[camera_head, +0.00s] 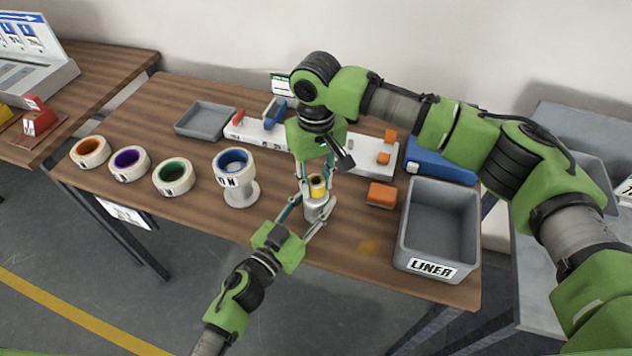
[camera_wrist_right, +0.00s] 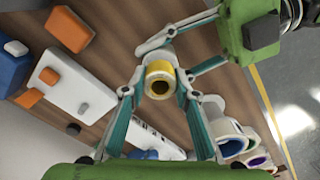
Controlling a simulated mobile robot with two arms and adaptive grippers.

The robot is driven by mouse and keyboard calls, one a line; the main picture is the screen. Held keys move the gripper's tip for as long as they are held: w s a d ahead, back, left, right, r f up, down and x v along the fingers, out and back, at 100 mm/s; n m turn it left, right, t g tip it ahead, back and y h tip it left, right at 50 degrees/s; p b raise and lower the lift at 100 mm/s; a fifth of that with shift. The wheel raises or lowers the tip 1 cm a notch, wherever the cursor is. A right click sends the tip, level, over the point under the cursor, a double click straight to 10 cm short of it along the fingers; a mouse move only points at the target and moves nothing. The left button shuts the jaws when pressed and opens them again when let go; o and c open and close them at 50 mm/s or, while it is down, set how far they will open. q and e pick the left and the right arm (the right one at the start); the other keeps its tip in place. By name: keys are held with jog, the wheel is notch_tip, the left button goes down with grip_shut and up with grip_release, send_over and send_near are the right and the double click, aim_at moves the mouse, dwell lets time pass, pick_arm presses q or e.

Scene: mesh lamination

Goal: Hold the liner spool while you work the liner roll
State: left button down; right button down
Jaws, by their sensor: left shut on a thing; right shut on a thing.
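The liner spool (camera_head: 317,208) is a pale grey cylinder standing upright near the table's front edge. The liner roll (camera_head: 317,187), with a yellow band, sits at its top; in the right wrist view the yellow roll (camera_wrist_right: 159,76) shows a dark centre hole. My left gripper (camera_head: 308,212) reaches in from the front and is shut on the spool, one finger on each side. My right gripper (camera_head: 317,183) points down from above and is shut on the roll. The fingers partly hide both the spool and the roll.
A grey LINER bin (camera_head: 454,222) stands right, beside an orange block (camera_head: 382,194). White-rimmed rolls with orange (camera_head: 89,150), purple (camera_head: 128,161) and green (camera_head: 173,175) cores lie left. A blue-cored roll (camera_head: 234,162) sits on a white stand. A grey tray (camera_head: 205,120) is behind.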

jog(key=shift+r, duration=3.25)
pick_arm(q)
jog(key=c, duration=1.2)
grip_release()
jog(key=shift+c, duration=0.2)
jog(key=v, duration=1.2)
jog(key=shift+s+f, duration=0.1)
